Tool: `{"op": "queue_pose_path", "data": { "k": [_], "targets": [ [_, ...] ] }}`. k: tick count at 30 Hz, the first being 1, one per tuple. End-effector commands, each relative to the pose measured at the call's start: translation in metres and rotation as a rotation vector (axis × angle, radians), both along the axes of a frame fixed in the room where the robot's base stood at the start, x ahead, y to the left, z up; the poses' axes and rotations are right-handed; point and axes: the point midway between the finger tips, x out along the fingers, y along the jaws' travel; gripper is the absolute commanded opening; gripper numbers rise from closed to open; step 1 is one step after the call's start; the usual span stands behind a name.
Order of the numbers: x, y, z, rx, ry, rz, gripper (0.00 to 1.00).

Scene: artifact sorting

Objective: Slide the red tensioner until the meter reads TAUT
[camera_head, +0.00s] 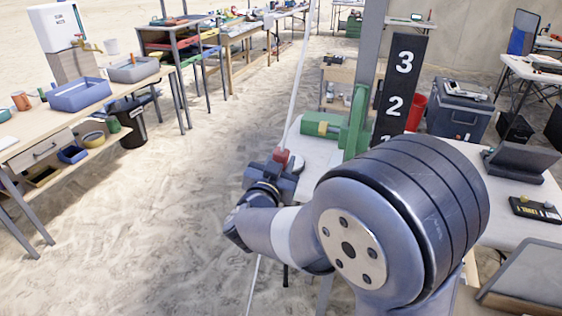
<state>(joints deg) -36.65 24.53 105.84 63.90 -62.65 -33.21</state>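The red tensioner (281,155) is a small red block on a thin white line (299,75) that slants from the top of the view down to the bottom left. My gripper (284,166) is at the tensioner, just below and around its lower part. My wrist hides the finger gap, so I cannot tell whether the fingers are closed on the red block or only beside it. No reading of TAUT can be made out; I cannot identify the meter.
A green clamp-like machine (354,125) and a black board numbered 3 and 2 (401,85) stand just right of my gripper, by a white table (312,151). A laptop (520,163) is at right. Open sand (185,215) lies to the left.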

Motion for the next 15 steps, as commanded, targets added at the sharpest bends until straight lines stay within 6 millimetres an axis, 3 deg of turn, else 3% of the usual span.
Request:
{"op": "queue_pose_path", "data": {
  "k": [5,15],
  "targets": [
    [0.000,0.000,0.000,0.000,0.000,0.000,0.00],
    [0.000,-0.001,0.011,0.001,-0.001,0.000,0.00]
  ]
}}
